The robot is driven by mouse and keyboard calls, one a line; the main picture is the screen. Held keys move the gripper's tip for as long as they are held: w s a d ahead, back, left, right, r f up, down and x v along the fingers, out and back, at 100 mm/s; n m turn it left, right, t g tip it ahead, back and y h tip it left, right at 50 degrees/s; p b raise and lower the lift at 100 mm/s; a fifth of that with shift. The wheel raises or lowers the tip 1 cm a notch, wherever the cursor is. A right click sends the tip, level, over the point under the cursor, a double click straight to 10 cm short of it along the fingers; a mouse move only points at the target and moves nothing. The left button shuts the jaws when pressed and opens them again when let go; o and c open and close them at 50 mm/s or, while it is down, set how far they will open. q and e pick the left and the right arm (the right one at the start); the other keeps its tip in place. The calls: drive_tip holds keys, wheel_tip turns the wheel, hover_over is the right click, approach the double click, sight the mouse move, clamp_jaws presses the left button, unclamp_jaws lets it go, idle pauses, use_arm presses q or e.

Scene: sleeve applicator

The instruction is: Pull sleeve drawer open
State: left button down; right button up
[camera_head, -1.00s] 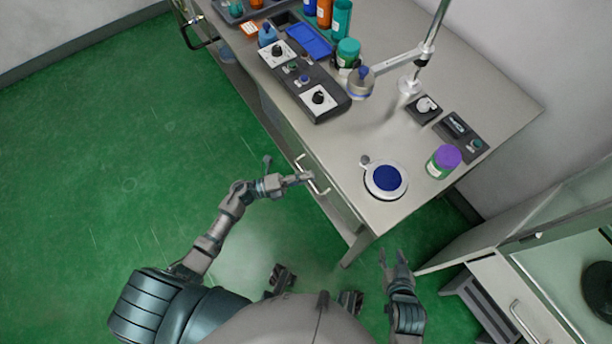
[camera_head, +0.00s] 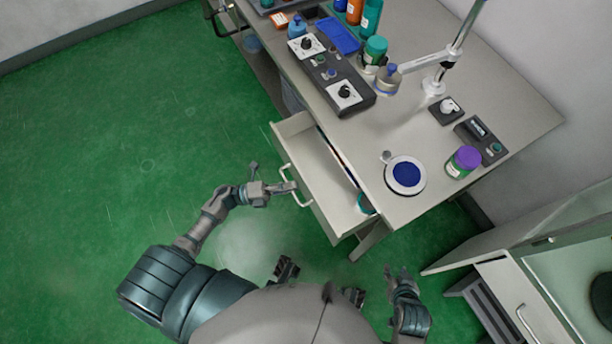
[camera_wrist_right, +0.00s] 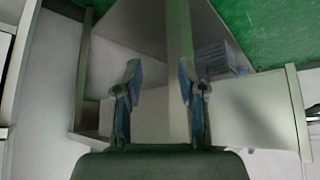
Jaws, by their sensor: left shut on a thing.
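The sleeve drawer (camera_head: 322,170) is part of the grey workbench (camera_head: 425,205) and stands pulled out from its front. Its inside shows, with a teal item (camera_head: 364,204) at its right end and some thin items along the back, partly hidden under the bench top. My left gripper (camera_head: 290,187) is shut on the drawer's handle (camera_head: 290,178) at the drawer front. My right gripper (camera_head: 398,272) is open and empty, low and to the right of the drawer; its two fingers stand apart in the right wrist view (camera_wrist_right: 160,95).
On the bench are a control box (camera_head: 330,72), a round blue-topped plate (camera_head: 405,174), a purple-lidded jar (camera_head: 464,161), a stand with an arm (camera_head: 430,60) and several bottles. Another cabinet with a handle (camera_head: 527,322) stands at lower right. The green floor at left is clear.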

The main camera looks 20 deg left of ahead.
use_arm(q)
drive_tip(key=s+a+p, duration=0.1)
drive_tip(key=s+a, duration=0.9)
drive_tip(key=s, duration=0.3)
drive_tip(key=shift+s+f, duration=0.3)
use_arm(e)
drive_tip(key=s+d+f+g, duration=0.1)
drive_tip(key=s+d+g, duration=0.1)
drive_tip(key=s, duration=0.3)
drive_tip(key=shift+s+g+h, duration=0.25)
drive_tip(key=shift+g+h, duration=0.15)
drive_tip(key=shift+g, duration=0.2)
drive_tip(key=shift+d+f, duration=0.1)
use_arm(q)
drive_tip(key=c, duration=1.3)
unclamp_jaws()
drive_tip(key=shift+o, duration=0.5)
drive_tip(key=shift+w+r, duration=0.1)
drive_tip(key=shift+r, duration=0.05)
drive_tip(key=shift+a, duration=0.15)
drive_tip(key=v, duration=1.2)
